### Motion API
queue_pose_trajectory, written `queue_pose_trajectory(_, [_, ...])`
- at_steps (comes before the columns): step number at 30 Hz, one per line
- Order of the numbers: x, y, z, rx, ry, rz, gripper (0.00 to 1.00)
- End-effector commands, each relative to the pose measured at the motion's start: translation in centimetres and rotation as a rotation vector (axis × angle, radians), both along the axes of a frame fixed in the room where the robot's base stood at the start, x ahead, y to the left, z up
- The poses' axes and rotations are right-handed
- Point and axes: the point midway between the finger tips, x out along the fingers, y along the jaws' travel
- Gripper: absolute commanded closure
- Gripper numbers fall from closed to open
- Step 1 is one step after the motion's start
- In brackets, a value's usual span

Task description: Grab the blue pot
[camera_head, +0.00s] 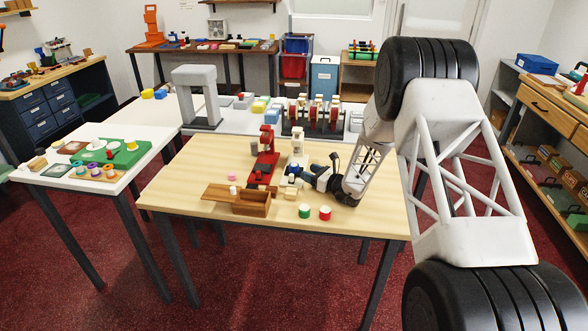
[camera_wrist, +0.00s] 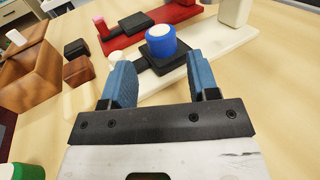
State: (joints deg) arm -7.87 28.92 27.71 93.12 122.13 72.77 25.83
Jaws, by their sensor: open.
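The blue pot (camera_wrist: 161,40) is a short blue cylinder with a white top. It stands upright on a black square pad on the base of the white stand (camera_wrist: 225,42). In the head view the pot (camera_head: 293,169) is small, close to my gripper and partly hard to make out. My gripper (camera_wrist: 160,82) is open, with its two blue fingers apart and nothing between them. The pot lies just beyond the fingertips, roughly centred between them in the wrist view, and no contact shows. In the head view my gripper (camera_head: 302,180) reaches in from the right.
A red stand (camera_head: 264,165) is beside the white one. A wooden box (camera_head: 251,203) lies to the left. A green pot (camera_head: 304,211) and a red pot (camera_head: 325,213) stand near the table's front edge. The wooden table (camera_head: 180,190) is clear at its left.

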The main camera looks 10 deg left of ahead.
Motion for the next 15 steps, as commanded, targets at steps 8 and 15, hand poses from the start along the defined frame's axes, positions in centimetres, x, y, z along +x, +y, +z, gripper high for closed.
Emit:
queue_pose_trajectory(8, [0.5, 0.9, 0.0, 0.0, -0.001, 0.001, 0.45])
queue_pose_trajectory(15, [1.8, 3.5, 0.0, 0.0, 0.0, 0.001, 0.45])
